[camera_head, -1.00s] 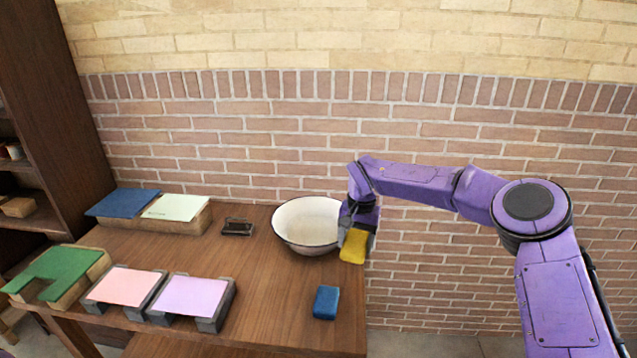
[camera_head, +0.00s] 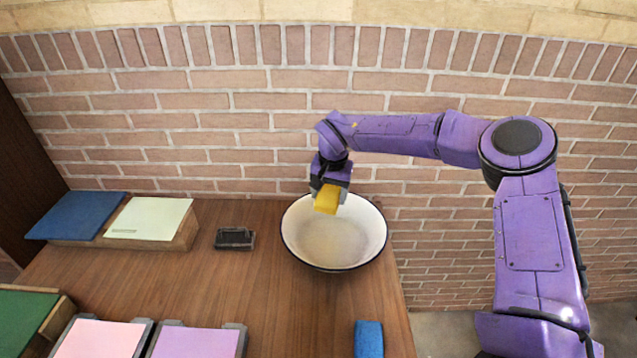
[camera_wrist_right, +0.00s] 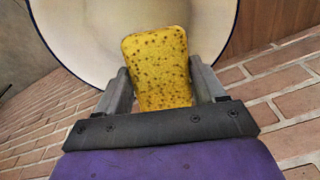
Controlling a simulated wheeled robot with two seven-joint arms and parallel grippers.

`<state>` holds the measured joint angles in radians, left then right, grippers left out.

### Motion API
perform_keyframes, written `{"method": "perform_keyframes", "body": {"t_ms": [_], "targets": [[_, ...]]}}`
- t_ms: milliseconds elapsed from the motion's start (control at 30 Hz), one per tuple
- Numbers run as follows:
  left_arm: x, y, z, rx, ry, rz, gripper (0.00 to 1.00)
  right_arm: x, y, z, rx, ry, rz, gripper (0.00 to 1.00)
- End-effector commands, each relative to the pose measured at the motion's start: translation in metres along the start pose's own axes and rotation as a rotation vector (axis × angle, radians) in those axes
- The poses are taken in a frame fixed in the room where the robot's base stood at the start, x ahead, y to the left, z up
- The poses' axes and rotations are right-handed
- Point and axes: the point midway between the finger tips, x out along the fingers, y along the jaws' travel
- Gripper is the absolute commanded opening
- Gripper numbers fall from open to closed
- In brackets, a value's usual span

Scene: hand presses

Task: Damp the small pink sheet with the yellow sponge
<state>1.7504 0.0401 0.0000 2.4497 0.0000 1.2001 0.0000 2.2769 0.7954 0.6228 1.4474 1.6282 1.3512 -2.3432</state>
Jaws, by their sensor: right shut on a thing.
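My right gripper (camera_head: 329,187) is shut on the yellow sponge (camera_head: 326,201) and holds it over the back part of the white bowl (camera_head: 325,256). In the right wrist view the yellow sponge (camera_wrist_right: 159,65) sits between the two fingers, with the bowl (camera_wrist_right: 85,35) beyond it. I cannot tell whether the sponge touches the bowl. The small pink sheet (camera_head: 101,340) lies on a grey-ended stand at the lower left, partly cut off by the frame edge. My left gripper is not in view.
A lilac sheet (camera_head: 197,343) lies beside the pink one. A blue sponge (camera_head: 368,339) is at the front right of the table (camera_head: 270,300). A small dark tray (camera_head: 234,239), blue and pale green sheets (camera_head: 150,218) on a block, and a green piece (camera_head: 22,318) stand left. A brick wall is behind.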

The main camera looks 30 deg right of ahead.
Motion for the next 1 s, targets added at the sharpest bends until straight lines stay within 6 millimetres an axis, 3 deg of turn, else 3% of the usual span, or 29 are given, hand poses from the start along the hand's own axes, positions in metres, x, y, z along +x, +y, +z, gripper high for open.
{"method": "perform_keyframes", "body": {"t_ms": [233, 567, 1000], "targets": [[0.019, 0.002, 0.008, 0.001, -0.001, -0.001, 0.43, 0.013, 0.013, 0.010, 0.005, 0.007, -0.012, 0.45], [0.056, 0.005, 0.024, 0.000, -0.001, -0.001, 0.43, 0.059, 0.002, 0.004, 0.001, -0.004, 0.007, 0.45], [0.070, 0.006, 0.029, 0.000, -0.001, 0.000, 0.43, 0.105, 0.004, 0.010, -0.001, -0.008, 0.007, 0.45]]}}
